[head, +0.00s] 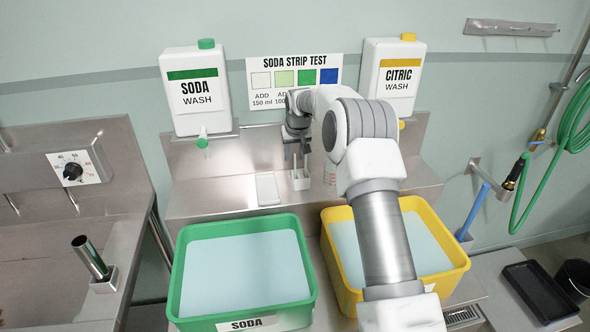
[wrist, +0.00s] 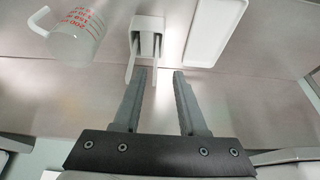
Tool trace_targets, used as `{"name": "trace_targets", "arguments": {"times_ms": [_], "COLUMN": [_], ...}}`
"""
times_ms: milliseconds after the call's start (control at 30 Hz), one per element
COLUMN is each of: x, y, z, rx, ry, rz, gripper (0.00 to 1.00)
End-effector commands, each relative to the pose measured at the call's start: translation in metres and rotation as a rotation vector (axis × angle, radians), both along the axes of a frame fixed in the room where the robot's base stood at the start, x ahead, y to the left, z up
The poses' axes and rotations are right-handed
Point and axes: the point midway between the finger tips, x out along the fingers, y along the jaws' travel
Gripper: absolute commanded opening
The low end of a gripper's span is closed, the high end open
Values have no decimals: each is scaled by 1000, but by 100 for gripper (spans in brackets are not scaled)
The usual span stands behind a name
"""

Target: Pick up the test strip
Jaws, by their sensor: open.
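A small white holder (head: 301,181) stands on the steel ledge below the strip chart. In the wrist view the holder (wrist: 149,22) is at the top centre. Two thin pale pieces (wrist: 157,62) reach from it toward my fingers; I cannot tell for sure which is the test strip. My gripper (head: 298,160) hangs just above the holder in the head view, its fingers pointing down. In the wrist view my gripper (wrist: 153,78) is open with nothing between its fingertips, the holder just beyond them and slightly left of their middle.
A white tray (head: 267,189) lies left of the holder. A measuring cup with red marks (wrist: 76,34) stands on its other side. The green soda tub (head: 304,262) and yellow citric tub (head: 454,266) are in front. Wash bottles (head: 196,92) hang on the wall behind.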

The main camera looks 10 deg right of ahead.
Motion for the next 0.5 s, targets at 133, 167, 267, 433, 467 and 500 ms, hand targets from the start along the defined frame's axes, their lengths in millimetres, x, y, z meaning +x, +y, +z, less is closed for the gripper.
{"name": "trace_targets", "arguments": {"times_ms": [133, 167, 267, 433, 467, 500], "x": [3, 4, 9, 18, 19, 20], "y": [-1, -2, -4, -6, -6, -6], "z": [-6, -9, -20, -39, -41, -44], "rx": [0, 0, 1, 1, 1, 1], "ry": [0, 1, 1, 1, 0, 0], "rz": [0, 0, -1, -1, 0, 0], "gripper": [41, 41, 41, 41, 41, 41]}}
